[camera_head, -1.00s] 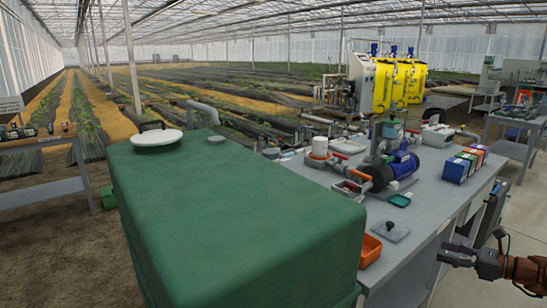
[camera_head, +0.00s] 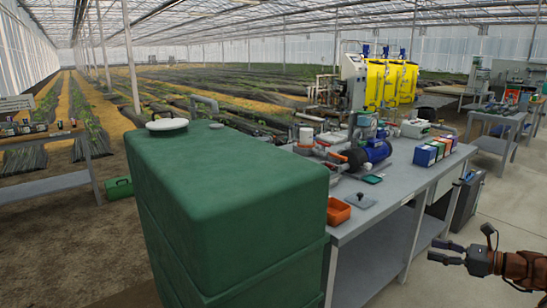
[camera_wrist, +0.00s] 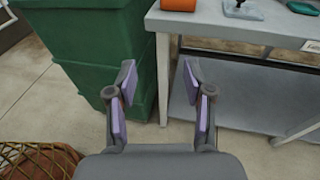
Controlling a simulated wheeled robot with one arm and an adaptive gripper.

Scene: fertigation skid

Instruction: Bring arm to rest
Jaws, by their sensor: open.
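My gripper (camera_head: 447,252) is at the lower right of the head view, out in front of the bench's near right side and apart from it. In the wrist view my gripper (camera_wrist: 158,85) shows two separated fingers with purple pads and nothing between them. Beyond the fingertips are the grey bench leg and the lower part of the green tank. My orange-brown arm runs off the right edge of the head view.
The large green tank (camera_head: 235,180) fills the lower middle. The grey bench (camera_head: 400,195) carries a pump (camera_head: 372,152), an orange tray (camera_head: 338,211) and several coloured boxes (camera_head: 433,150). A grey bin (camera_head: 467,200) stands beyond my gripper.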

